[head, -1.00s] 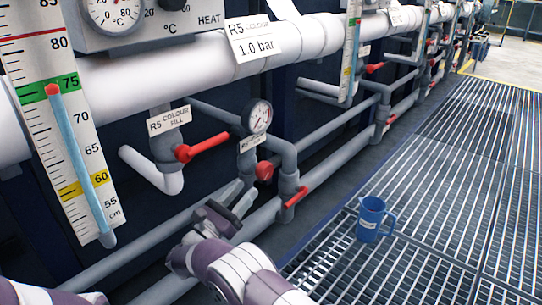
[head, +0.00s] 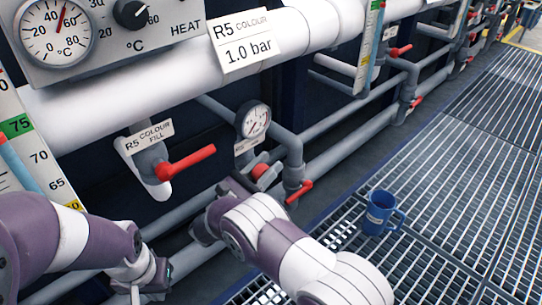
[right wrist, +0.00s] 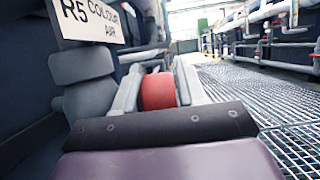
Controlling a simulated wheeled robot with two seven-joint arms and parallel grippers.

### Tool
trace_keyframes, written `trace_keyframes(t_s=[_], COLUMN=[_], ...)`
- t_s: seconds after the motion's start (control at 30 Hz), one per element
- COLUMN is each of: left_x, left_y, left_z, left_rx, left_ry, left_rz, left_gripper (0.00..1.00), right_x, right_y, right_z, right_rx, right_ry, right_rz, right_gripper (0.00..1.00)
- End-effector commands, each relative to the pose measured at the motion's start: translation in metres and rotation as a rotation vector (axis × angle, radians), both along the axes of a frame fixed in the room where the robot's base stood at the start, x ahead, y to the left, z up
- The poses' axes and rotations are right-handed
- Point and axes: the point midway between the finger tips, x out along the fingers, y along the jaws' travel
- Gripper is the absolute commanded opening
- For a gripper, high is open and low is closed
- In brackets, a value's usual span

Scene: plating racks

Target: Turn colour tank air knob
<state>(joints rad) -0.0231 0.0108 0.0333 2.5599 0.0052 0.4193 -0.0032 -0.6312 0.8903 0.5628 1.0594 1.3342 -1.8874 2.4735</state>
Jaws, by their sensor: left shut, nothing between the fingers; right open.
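The red colour tank air knob (head: 265,176) sits on the grey pipe below a round pressure gauge (head: 253,121). In the right wrist view the red knob (right wrist: 158,91) lies between the two grey fingers of my open right gripper (right wrist: 160,85). Some space shows beside the knob, and contact is not clear. A label reading "R5 COLOUR AIR" (right wrist: 96,20) is above it. My left gripper (head: 143,290) is shut and empty at the bottom left.
A red lever valve labelled "R5 COLOUR FILL" (head: 185,164) is left of the knob. Another red lever (head: 299,192) is just right of it. A large white pipe (head: 160,75) runs above. A blue jug (head: 380,212) stands on the floor grating, which is otherwise mostly clear.

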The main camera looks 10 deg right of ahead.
Motion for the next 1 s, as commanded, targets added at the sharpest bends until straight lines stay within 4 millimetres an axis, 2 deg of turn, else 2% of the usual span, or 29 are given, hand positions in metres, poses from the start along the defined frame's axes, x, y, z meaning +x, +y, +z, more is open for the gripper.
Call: trace_keyframes(t_s=[0.23, 0.33, 0.37, 0.67, 1.0], left_x=[-0.0001, -0.0001, -0.0001, 0.0000, -0.0001], left_y=[0.0000, 0.0000, 0.0000, 0.0000, 0.0000], left_z=[-0.0001, -0.0001, -0.0001, 0.0012, 0.0074], left_rx=[0.000, 0.000, 0.000, 0.000, 0.000], left_ry=[0.000, 0.000, 0.000, 0.000, 0.000], left_rz=[0.000, 0.000, 0.000, 0.000, 0.000], left_gripper=[0.00, 0.00, 0.00, 0.00, 0.00], right_x=[-0.0003, -0.0002, -0.0001, 0.0003, 0.0014], right_y=[0.0002, 0.0001, 0.0000, 0.0001, -0.0018], right_z=[-0.0003, -0.0003, -0.0003, 0.0004, -0.0018], right_rx=[0.000, 0.000, 0.000, 0.029, 0.205], right_ry=[0.000, 0.000, 0.000, 0.019, 0.144], right_rz=[0.000, 0.000, 0.000, 0.002, 0.001], right_gripper=[0.40, 0.08, 0.04, 0.04, 0.04])
